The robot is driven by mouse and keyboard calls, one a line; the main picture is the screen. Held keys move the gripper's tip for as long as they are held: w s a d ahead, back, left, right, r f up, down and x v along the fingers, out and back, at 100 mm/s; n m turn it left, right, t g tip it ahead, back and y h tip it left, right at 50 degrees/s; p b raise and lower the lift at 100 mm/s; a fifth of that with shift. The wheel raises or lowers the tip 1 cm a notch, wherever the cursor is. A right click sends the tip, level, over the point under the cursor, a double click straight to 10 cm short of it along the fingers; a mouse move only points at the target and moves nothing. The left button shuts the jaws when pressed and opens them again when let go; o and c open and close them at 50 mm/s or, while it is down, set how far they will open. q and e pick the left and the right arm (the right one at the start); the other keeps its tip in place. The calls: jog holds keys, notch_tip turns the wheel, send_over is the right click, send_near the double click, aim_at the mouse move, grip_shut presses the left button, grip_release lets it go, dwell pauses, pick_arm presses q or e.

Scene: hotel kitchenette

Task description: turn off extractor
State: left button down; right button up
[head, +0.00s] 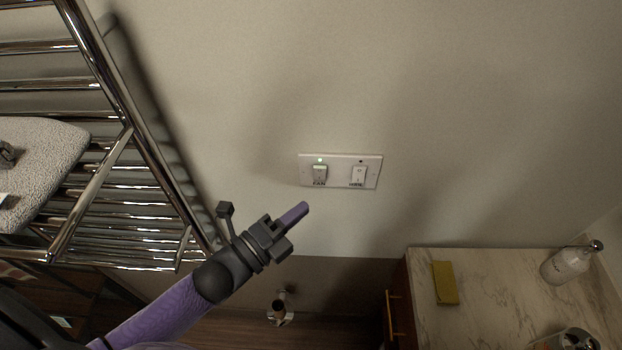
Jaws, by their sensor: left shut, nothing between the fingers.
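A white switch plate (340,185) is on the wall near the middle of the head view. Its left rocker switch (320,172) is labelled FAN and has a lit green light above it. Its right rocker switch (358,174) has a dark light above it; its label is hard to read. My left gripper (302,209) is shut and empty, with purple fingers, below and left of the plate and apart from it in the picture. My right gripper does not show.
A chrome rack (120,95) stands at the left, with a speckled padded board (45,165) by it. A marble counter (500,290) at the lower right holds a yellow-green cloth or sponge (445,283) and a bottle (566,265). The wall around the plate is bare.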

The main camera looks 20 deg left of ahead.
aim_at(323, 171)
pick_arm(q)
jog(key=shift+w+d+r, duration=0.1)
jog(key=shift+w+r, duration=0.1)
jog(key=shift+w, duration=1.4)
jog(key=shift+w+d+r, duration=0.1)
jog(key=shift+w+r, duration=0.1)
jog(key=shift+w, duration=1.4)
jog(key=shift+w+a, duration=0.1)
jog(key=shift+w, duration=0.1)
jog(key=shift+r, duration=0.15)
